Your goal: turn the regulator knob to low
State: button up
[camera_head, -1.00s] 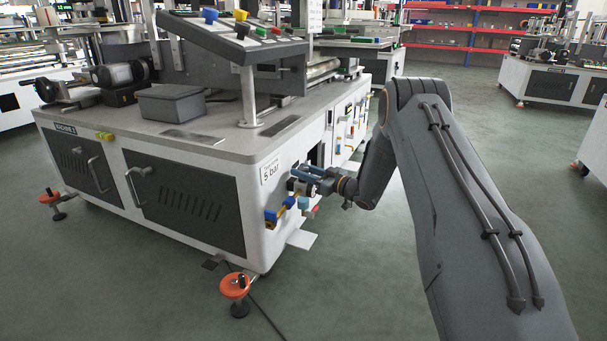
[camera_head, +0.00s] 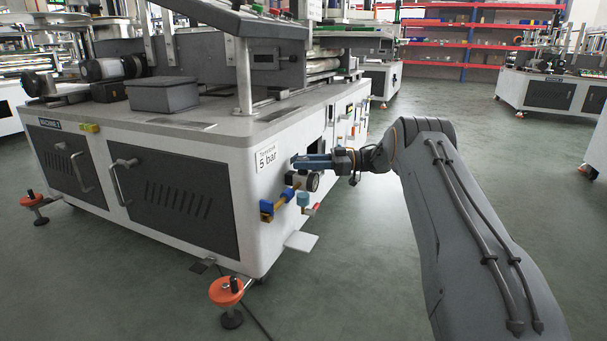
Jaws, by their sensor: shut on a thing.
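The regulator assembly is on the right-hand end face of the white machine cabinet (camera_head: 243,200). Its round pressure gauge (camera_head: 312,181) faces outward, but its reading is too small to make out.
A blue-handled valve (camera_head: 267,210) and a small teal part (camera_head: 303,199) sit below the gauge. An orange levelling foot (camera_head: 227,291) stands at the cabinet's near corner. A sloped control panel overhangs the cabinet top.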

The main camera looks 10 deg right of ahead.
jog(key=g+b, duration=0.1)
jog(key=n+g+b, duration=0.1)
jog(key=b, duration=0.1)
jog(key=shift+a+f, duration=0.1)
jog(key=shift+f, duration=0.15)
jog(key=shift+n+g+b, duration=0.5)
jog(key=shift+g+b, duration=0.05)
jog(key=shift+g, duration=0.05)
jog(key=shift+s+a+r+g+b, duration=0.1)
jog(key=shift+r+g+b, duration=0.15)
jog(key=shift+b, duration=0.2)
